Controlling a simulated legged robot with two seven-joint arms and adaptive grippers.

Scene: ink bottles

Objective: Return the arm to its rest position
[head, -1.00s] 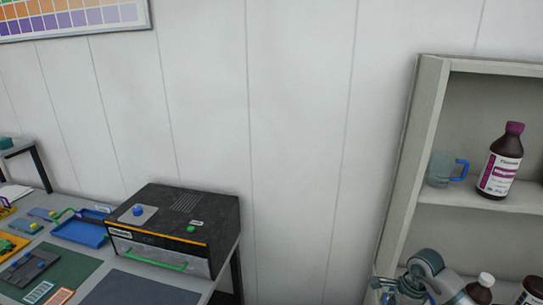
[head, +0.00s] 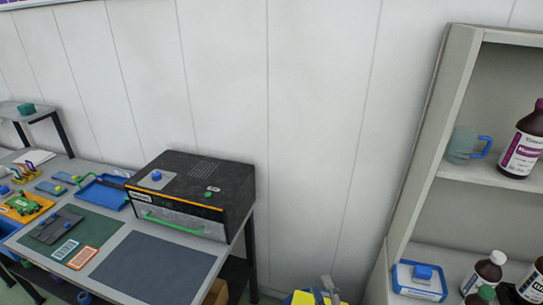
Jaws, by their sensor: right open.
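My right gripper (head: 327,293) shows only in part at the bottom edge of the head view, right of centre. Grey finger parts show there, with a yellow and blue patch beside them that I cannot make out. It is open, and I see nothing held in it. It is below and left of the shelf unit (head: 428,150), apart from it. The rest of my right arm is out of frame. My left gripper and arm are not in view.
The shelf holds a large brown bottle (head: 524,145), a mug (head: 462,146), a blue-and-white box (head: 419,281) and several smaller bottles (head: 484,274). A worktable (head: 112,240) at left carries a black machine (head: 190,185) and a blue tray (head: 103,192). Wall and floor show between table and shelf.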

